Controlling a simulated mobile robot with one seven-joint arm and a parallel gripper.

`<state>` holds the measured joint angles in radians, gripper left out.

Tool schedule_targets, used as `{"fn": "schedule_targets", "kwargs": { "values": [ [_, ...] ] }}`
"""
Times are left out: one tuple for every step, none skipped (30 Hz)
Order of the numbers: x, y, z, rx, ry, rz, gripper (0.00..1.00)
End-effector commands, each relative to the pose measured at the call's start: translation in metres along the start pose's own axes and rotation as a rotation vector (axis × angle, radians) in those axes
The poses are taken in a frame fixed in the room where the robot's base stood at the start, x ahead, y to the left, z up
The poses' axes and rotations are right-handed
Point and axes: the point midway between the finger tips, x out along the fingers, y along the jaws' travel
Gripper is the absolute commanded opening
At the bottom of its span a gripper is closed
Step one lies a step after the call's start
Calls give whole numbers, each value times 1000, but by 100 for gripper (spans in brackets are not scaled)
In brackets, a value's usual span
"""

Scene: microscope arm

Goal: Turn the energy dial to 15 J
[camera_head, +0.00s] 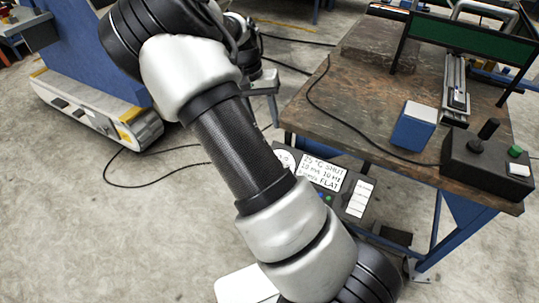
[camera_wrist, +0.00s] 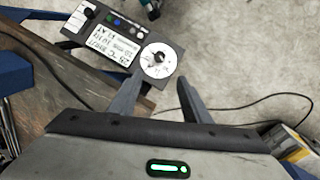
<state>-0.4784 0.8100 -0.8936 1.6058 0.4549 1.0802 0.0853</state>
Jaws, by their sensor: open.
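The energy dial (camera_wrist: 158,60) is a white round disc with a dark knob in its middle, at one end of a dark control panel (camera_wrist: 108,24) in the wrist view. Its markings are too small to read. The panel and part of the dial (camera_head: 284,159) also show in the head view, low beside the workbench, partly behind my arm. My gripper (camera_wrist: 159,84) is open and empty, its two fingers apart below the dial in the wrist view. The dial shows in line with the gap, and no contact is visible. The gripper is not visible in the head view.
The panel has a white text label (camera_head: 322,172), small coloured buttons and a white block of strips (camera_head: 359,198). A wooden workbench (camera_head: 350,100) holds a blue box (camera_head: 413,130) and a black joystick box (camera_head: 485,165). Black cables lie on the concrete floor.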

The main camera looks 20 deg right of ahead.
Motion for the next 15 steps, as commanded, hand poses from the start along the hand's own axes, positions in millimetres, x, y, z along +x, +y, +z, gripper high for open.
{"fn": "schedule_targets", "kwargs": {
  "values": [
    [6,0,-1,0,2,8,44],
    [8,0,-2,1,2,10,44],
    [12,0,-2,1,2,10,44],
    [16,0,-2,1,2,11,44],
    [21,0,-2,2,2,10,44],
    [28,0,-1,2,0,11,44],
    [34,0,-1,2,-1,11,44],
    [40,0,-1,1,0,11,44],
    [49,0,-1,2,-1,11,44],
    [56,0,-1,2,-1,12,44],
    [63,1,-1,1,0,11,44],
    [72,1,-1,2,-1,11,44],
    [79,1,-1,2,-2,12,44],
    [85,1,-1,2,-1,11,44],
    [94,1,-1,2,0,12,44]
  ]
}}
